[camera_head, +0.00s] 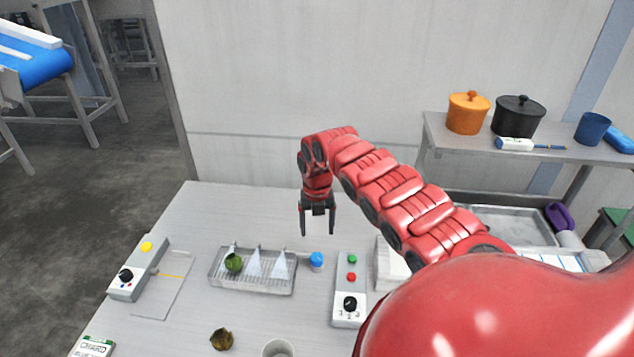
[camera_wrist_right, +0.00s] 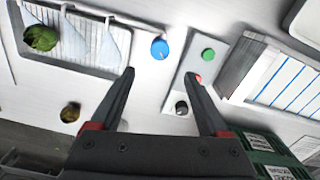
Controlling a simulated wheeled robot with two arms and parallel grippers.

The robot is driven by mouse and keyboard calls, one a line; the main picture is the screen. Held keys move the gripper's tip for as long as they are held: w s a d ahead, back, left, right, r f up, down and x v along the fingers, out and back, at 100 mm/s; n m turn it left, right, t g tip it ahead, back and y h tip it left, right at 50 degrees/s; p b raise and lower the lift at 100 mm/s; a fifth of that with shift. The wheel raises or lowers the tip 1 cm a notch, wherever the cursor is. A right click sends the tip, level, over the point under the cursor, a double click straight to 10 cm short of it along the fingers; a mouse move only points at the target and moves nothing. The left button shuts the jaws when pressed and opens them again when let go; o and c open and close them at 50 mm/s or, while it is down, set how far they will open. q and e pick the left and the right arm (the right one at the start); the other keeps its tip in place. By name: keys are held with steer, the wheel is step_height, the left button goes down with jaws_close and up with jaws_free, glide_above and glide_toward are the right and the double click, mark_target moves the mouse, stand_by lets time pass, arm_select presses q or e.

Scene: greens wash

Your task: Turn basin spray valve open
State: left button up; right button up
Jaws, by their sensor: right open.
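The wash basin (camera_head: 252,284) is a shallow wire-lined tray with white spray cones standing in it and a green leafy head (camera_head: 234,262) at its left. A round blue valve knob (camera_head: 316,260) sits just right of the basin; it also shows in the right wrist view (camera_wrist_right: 159,48). My right gripper (camera_head: 317,232) hangs above the table behind the basin, pointing down, open and empty. In the right wrist view the blue knob lies beyond the spread fingers (camera_wrist_right: 160,98), apart from them. The left gripper is not seen.
A control box (camera_head: 347,315) with green and red buttons and a black dial stands right of the knob. Another box (camera_head: 138,270) with a yellow button is at left. A brownish leafy head (camera_head: 221,339) and white cup (camera_head: 278,348) are in front. The table behind the basin is clear.

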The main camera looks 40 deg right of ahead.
step_height(320, 180, up, 6)
steer(key=shift+f+b, duration=0.25)
steer(key=shift+b, duration=0.55)
